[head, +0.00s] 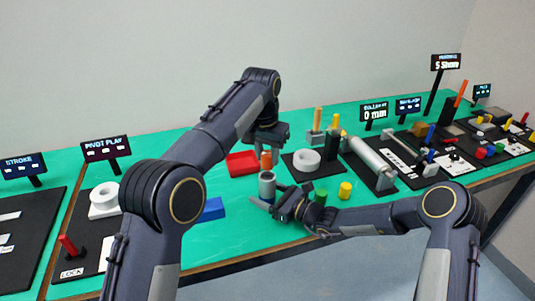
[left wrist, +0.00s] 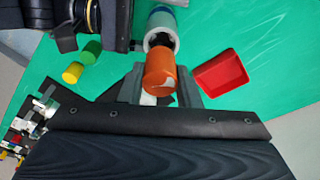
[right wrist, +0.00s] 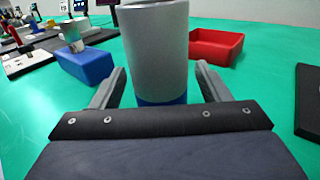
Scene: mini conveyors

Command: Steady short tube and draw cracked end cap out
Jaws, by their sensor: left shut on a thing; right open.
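The short grey tube (head: 267,187) stands upright on the green mat, with a blue band at its base in the right wrist view (right wrist: 161,50). My left gripper (left wrist: 160,88) is shut on the orange end cap (left wrist: 160,70), which has a pale mark on it. The cap also shows in the head view (head: 266,160), just above the tube's mouth. The open rim shows in the left wrist view (left wrist: 160,38); whether any part of the cap is inside is unclear. My right gripper (right wrist: 160,88) is open, its fingers on either side of the tube with gaps.
A red tray (head: 242,170) lies behind and left of the tube. A blue block (head: 211,209) lies to the left. A white ring (head: 306,160) sits on a black board behind.

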